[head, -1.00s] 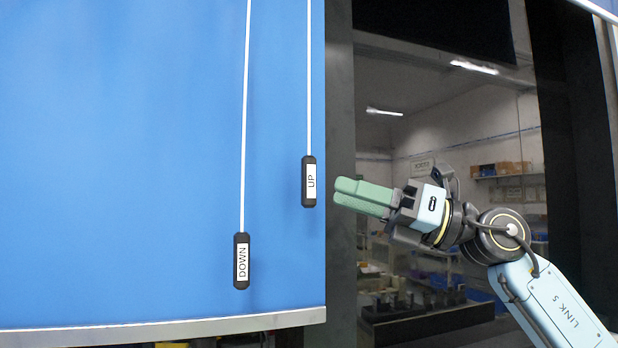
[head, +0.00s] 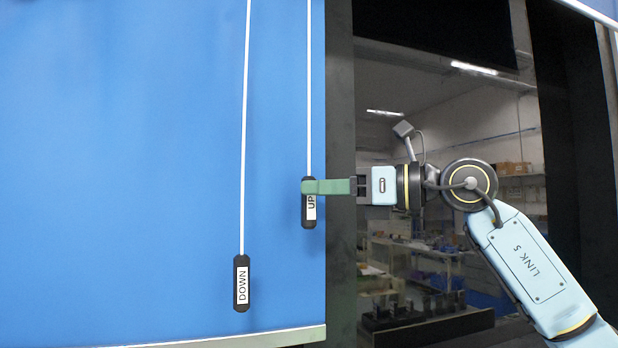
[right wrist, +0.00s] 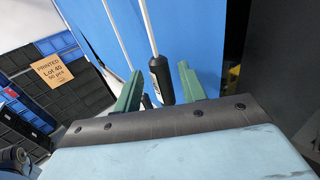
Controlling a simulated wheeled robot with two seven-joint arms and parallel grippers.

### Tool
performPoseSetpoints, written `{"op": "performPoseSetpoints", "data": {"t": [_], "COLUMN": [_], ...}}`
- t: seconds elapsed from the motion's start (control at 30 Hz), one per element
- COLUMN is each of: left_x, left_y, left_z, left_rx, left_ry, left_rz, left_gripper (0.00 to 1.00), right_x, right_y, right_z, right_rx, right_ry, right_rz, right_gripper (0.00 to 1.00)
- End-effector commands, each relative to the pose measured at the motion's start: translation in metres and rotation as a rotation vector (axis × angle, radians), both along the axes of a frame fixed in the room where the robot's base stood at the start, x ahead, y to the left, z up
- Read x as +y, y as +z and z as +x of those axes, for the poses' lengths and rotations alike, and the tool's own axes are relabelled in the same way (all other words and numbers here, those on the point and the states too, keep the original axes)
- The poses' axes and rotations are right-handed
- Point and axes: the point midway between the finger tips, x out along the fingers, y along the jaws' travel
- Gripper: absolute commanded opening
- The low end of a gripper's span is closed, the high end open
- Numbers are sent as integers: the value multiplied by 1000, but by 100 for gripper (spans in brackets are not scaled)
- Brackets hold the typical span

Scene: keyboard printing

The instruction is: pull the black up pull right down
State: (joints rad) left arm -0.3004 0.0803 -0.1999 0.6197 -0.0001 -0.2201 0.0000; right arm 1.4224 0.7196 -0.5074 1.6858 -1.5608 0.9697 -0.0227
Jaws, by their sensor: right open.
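The black UP handle (head: 309,214) hangs on a white cord at the right side of the blue sheet. The black DOWN handle (head: 241,283) hangs lower and to its left. My right gripper (head: 306,187) comes from the right, with its green fingers across the top of the UP handle. In the right wrist view, my right gripper (right wrist: 160,72) is open, with the UP handle (right wrist: 160,80) between its fingers and visible gaps on both sides. Part of another black handle, seemingly DOWN (right wrist: 147,101), shows behind the left finger. My left gripper is not in view.
The blue sheet (head: 120,180) fills the left of the head view and ends in a pale bottom bar (head: 200,339). A dark upright post (head: 340,120) stands right of it. Dark crates (right wrist: 60,80) with a "PRINTED" label show in the wrist view.

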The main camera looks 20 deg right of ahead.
Motion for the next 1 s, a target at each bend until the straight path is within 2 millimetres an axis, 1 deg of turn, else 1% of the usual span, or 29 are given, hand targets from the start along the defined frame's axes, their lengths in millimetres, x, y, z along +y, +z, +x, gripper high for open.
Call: {"op": "performPoseSetpoints", "data": {"t": [0.03,0.2,0.57,0.87,0.9,1.0], "left_x": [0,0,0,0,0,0], "left_y": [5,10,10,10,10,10], "left_z": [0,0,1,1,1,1], "left_rx": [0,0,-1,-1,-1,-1], "left_ry": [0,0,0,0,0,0], "left_rz": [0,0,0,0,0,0], "left_gripper": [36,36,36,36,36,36], "right_x": [7,19,23,22,22,22], "right_y": [2,1,-1,-1,-1,-1], "right_z": [5,15,18,18,17,17], "right_rx": [1,0,1,1,1,0], "right_ry": [2,0,0,0,0,0], "right_rz": [1,1,1,1,1,0], "right_gripper": [41,41,41,2,0,0]}}
